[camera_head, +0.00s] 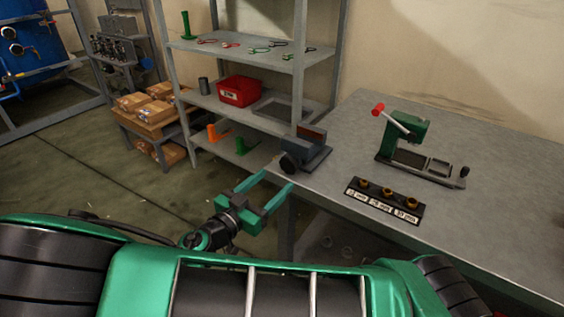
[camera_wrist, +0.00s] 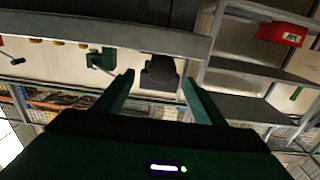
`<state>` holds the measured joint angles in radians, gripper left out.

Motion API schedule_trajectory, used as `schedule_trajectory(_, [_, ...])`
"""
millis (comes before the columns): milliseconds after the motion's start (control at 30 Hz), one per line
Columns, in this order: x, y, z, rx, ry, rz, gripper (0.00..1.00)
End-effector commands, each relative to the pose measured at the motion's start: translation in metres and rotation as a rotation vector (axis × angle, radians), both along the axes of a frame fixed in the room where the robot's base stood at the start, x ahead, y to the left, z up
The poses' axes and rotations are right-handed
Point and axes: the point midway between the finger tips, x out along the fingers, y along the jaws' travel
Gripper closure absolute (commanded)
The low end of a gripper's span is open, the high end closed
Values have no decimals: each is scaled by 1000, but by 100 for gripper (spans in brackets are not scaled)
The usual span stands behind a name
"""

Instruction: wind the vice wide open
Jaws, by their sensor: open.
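The vice (camera_head: 312,155) is a dark grey block at the near left corner of the workbench, with an upright jaw plate and a dark round part at its near left end. How far its jaws stand apart cannot be told. My gripper (camera_head: 276,181) is open and empty, just off the bench corner, to the lower left of the vice and apart from it. In the wrist view, which looks upside down, the vice (camera_wrist: 158,72) shows beyond and between my two green fingers. Its handle is not clear in either view.
On the workbench (camera_head: 480,190) stand a green press-like device (camera_head: 405,135) with a red-tipped lever and a black labelled block (camera_head: 385,200) with brass pieces. A grey shelf rack (camera_head: 240,95) with a red bin (camera_head: 239,91) stands behind the vice. Floor left of my gripper is clear.

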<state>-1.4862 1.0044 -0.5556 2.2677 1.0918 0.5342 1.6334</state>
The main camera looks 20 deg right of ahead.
Motion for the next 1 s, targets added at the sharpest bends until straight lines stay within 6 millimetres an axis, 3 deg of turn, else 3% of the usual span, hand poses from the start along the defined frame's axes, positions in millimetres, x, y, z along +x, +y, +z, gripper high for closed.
schedule_trajectory(600, [52,-58,0,0,3,24,36])
schedule_trajectory(1000, [57,-64,0,2,3,25,36])
